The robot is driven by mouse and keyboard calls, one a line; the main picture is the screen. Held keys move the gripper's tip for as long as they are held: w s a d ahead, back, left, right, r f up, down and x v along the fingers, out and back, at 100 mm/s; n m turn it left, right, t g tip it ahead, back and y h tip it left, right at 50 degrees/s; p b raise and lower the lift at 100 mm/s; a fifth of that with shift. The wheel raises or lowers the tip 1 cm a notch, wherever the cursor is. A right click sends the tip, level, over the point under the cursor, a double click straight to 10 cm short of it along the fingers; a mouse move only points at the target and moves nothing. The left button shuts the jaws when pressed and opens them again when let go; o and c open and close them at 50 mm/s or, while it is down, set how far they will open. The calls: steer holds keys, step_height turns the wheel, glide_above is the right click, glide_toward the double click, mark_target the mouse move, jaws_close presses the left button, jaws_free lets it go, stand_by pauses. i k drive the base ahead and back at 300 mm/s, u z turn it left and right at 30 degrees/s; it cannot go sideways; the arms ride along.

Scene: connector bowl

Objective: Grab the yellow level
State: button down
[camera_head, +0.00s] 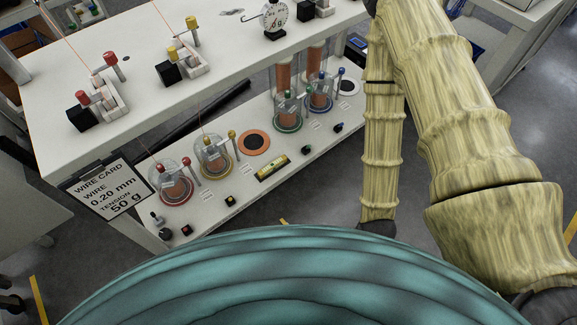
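The yellow level (272,169) is a short yellow bar with a pale vial window in the middle. It lies flat on the lower white shelf (262,196), close to the front edge, slightly tilted in the picture. It is in front of an orange ring with a dark centre (254,142). Nothing covers it. My arm stands well to the right of the level; its thinner link runs down to a dark joint partly behind my teal body. My gripper does not show in this view.
Red (171,181) and yellow (214,155) spool stands under clear covers are left of the level. Green (288,110) and blue (320,92) stands are to its right. Small knobs line the shelf front. The upper white shelf (215,80) overhangs behind. A wire card (110,188) hangs left.

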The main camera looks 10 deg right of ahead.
mark_target(261, 173)
steer(key=z, duration=0.45)
steer(key=i, duration=0.3)
steer(key=u, duration=1.5)
steer(key=i, duration=0.35)
steer(key=z, duration=0.6)
